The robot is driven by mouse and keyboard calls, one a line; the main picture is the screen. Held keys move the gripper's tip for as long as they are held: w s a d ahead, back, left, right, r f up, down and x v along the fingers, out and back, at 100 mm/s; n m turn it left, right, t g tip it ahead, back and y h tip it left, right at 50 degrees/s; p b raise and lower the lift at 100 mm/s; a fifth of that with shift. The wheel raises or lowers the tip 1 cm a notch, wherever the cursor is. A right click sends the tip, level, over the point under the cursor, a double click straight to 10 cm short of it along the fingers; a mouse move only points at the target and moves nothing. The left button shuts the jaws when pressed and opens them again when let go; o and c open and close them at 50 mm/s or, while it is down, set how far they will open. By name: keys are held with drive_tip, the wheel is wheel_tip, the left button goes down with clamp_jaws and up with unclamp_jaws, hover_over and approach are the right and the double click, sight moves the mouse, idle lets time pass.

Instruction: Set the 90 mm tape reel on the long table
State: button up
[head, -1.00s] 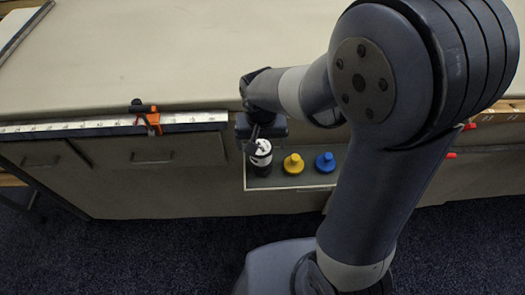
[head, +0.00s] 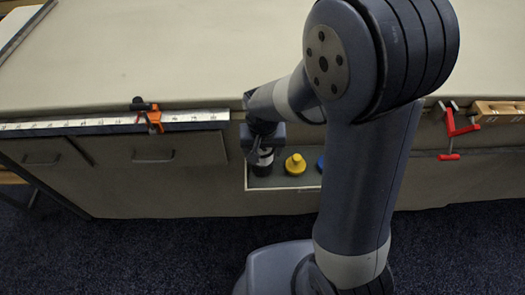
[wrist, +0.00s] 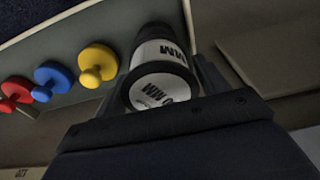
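The tape reel, a black cylinder with a white label and a white end face, stands in an open tray (head: 290,182) at the front of the long table (head: 200,55). In the head view my gripper (head: 263,150) is over the reel (head: 264,162) and partly hides it. In the wrist view the reel (wrist: 158,85) sits between my gripper's fingers (wrist: 163,98); its print ends in "MM", and the number is not readable. Whether the fingers press on it is not clear.
Yellow (head: 295,164) and blue (head: 321,163) knobbed pieces stand right of the reel; a red one (wrist: 15,91) shows in the wrist view. An orange clamp (head: 152,118) and a ruler strip (head: 75,124) line the table's front edge. A red clamp (head: 452,130) is at right. The tabletop is largely clear.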

drive_tip(key=c, duration=0.8)
